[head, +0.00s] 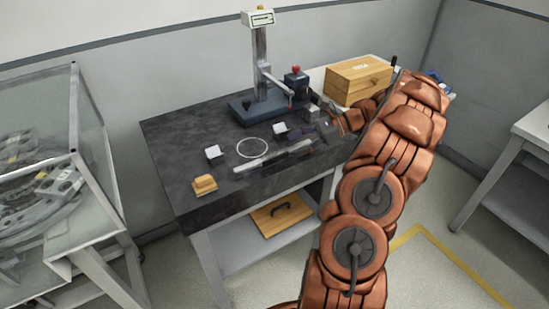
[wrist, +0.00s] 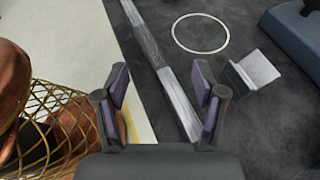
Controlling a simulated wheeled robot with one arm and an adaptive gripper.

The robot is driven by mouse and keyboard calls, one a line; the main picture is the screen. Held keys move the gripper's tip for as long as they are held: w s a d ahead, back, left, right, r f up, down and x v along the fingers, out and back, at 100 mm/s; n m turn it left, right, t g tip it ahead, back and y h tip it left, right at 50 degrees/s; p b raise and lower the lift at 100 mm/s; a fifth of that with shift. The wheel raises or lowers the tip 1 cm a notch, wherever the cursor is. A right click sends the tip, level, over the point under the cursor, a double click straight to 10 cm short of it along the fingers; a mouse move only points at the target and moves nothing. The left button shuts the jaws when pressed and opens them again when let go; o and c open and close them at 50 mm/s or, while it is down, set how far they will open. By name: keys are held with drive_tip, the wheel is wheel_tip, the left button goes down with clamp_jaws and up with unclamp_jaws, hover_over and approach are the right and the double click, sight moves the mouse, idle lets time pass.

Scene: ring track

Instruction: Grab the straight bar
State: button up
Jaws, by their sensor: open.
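The straight bar (head: 262,160) is a long grey metal piece lying along the front edge of the dark worktop (head: 185,165). Its two ends differ in shade in the head view. In the wrist view the bar (wrist: 181,100) runs from the top down between my fingertips, tilted, nearer the right finger. My gripper (wrist: 163,82) is open and empty, its two purple-padded fingers apart. I cannot tell its exact height above the bar. In the head view my gripper (head: 322,132) is at the bar's right end, small and partly hidden by my arm.
A thin white ring (head: 252,147) lies behind the bar. A measuring stand with a blue base (head: 245,112) and a wooden box (head: 350,82) stand behind.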

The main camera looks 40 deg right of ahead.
sight(278, 153)
drive_tip(key=shift+w+a+f, duration=0.1)
drive_tip(key=shift+a+f, duration=0.05)
drive_tip(key=shift+a, duration=0.35)
drive_tip(key=shift+w+a+f, duration=0.1)
drive_tip(key=shift+a, duration=0.35)
drive_tip(key=p+x, duration=0.1)
drive_tip(key=x, duration=0.2)
drive_tip(key=shift+s+a, duration=0.1)
drive_tip(key=shift+s, duration=0.05)
drive_tip(key=shift+a+f, duration=0.15)
drive_tip(key=shift+f, duration=0.05)
drive_tip(key=shift+c, duration=0.5)
clamp_jaws()
